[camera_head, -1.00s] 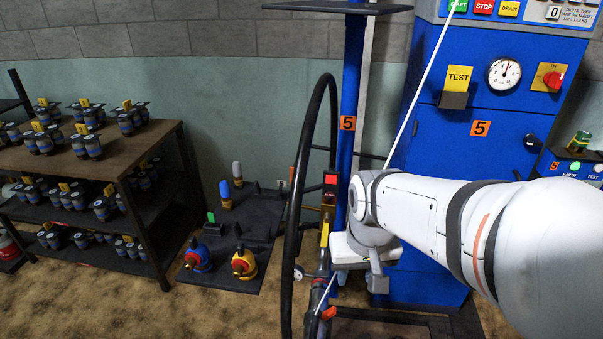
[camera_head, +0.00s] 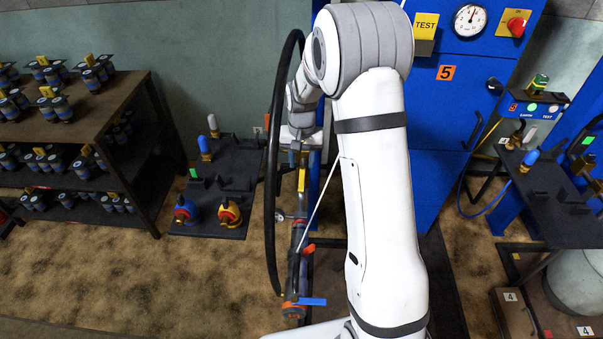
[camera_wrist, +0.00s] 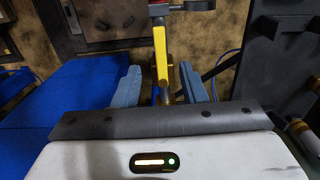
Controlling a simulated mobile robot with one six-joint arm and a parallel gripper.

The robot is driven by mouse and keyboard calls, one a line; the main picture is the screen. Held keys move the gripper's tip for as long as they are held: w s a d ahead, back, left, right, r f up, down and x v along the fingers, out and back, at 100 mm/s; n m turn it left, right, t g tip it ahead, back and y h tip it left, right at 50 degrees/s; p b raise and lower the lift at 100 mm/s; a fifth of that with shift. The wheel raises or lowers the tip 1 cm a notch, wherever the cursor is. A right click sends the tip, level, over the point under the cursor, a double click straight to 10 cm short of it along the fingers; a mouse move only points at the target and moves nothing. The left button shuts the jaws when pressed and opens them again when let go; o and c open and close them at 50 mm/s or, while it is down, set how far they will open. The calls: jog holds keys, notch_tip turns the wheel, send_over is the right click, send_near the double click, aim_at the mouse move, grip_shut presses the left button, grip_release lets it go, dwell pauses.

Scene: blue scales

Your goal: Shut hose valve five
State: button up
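A yellow valve lever (camera_head: 301,179) is on the upright hose line beside the blue column. In the wrist view the lever (camera_wrist: 160,56) lies between my two blue-grey fingers, with visible gaps on both sides. My gripper (camera_wrist: 158,86) is open around it and not closed on it. No number shows on the lever itself.
The black hose (camera_head: 271,180) loops close on the left of my gripper. A blue cabinet (camera_head: 440,130) marked 5 stands to the right.

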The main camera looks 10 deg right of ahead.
aim_at(301, 183)
notch_tip(301, 183, down, 8)
jog(key=shift+r, duration=0.1)
dwell(0.4)
grip_shut()
dwell(0.3)
